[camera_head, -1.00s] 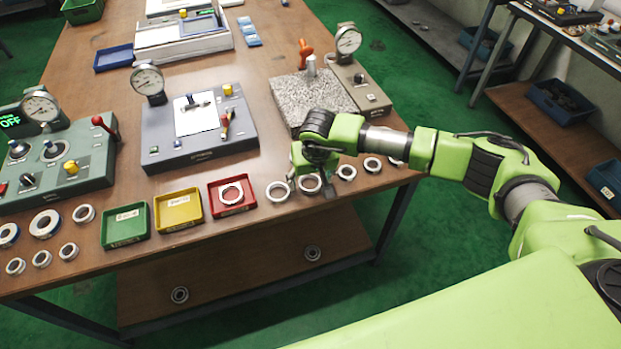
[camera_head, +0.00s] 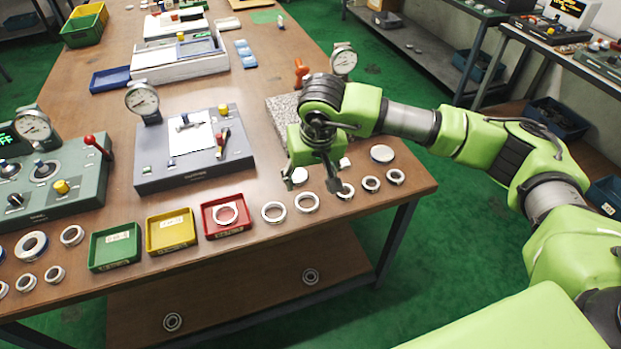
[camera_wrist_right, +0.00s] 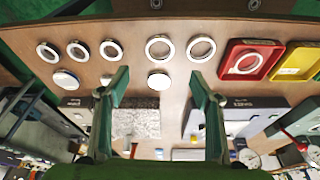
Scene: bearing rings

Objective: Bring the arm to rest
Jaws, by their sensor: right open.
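My right arm reaches in from the right over the wooden table. My right gripper (camera_head: 311,183) hangs above the table's front part, behind the row of bearing rings, with its fingers pointing down. In the right wrist view the two fingers (camera_wrist_right: 162,88) are spread wide apart with nothing between them. Several rings lie beyond the fingertips, such as a ring (camera_wrist_right: 159,47) and a white disc (camera_wrist_right: 158,81). My left gripper is not in view.
A red tray (camera_head: 245,225) holding a ring, a yellow tray (camera_head: 151,238) and a green tray (camera_head: 95,262) stand along the front edge. A grey gauge panel (camera_head: 160,181) lies behind them. A speckled granite block (camera_head: 275,110) with a dial gauge is partly behind my gripper.

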